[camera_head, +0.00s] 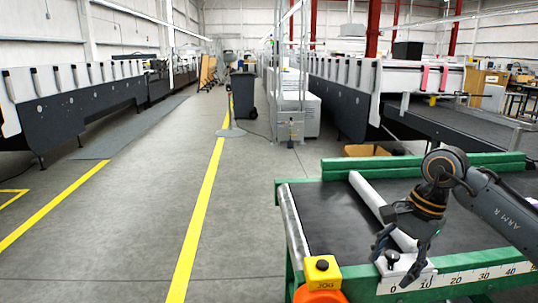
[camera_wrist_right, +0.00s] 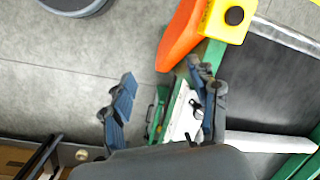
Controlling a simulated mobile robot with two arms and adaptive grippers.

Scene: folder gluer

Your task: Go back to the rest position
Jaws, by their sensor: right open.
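My right gripper (camera_head: 400,260) hangs from the arm on the right, over the near edge of the green-framed conveyor table (camera_head: 289,215). Its fingers point down and are spread apart, with nothing held between them. In the right wrist view the right gripper (camera_wrist_right: 164,97) shows its two blue-grey fingers apart. The white scale plate (camera_wrist_right: 181,117) of the table shows between them, beyond the fingertips. In the head view the fingers overlap the numbered scale (camera_head: 470,278) and the black knob on it; I cannot tell whether they touch. My left gripper is not in view.
A yellow JOG button box (camera_head: 322,269) sits on an orange part at the table's near left corner. A white bar (camera_head: 366,194) lies across the black belt. Machines line both sides. The grey aisle left of the table is free.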

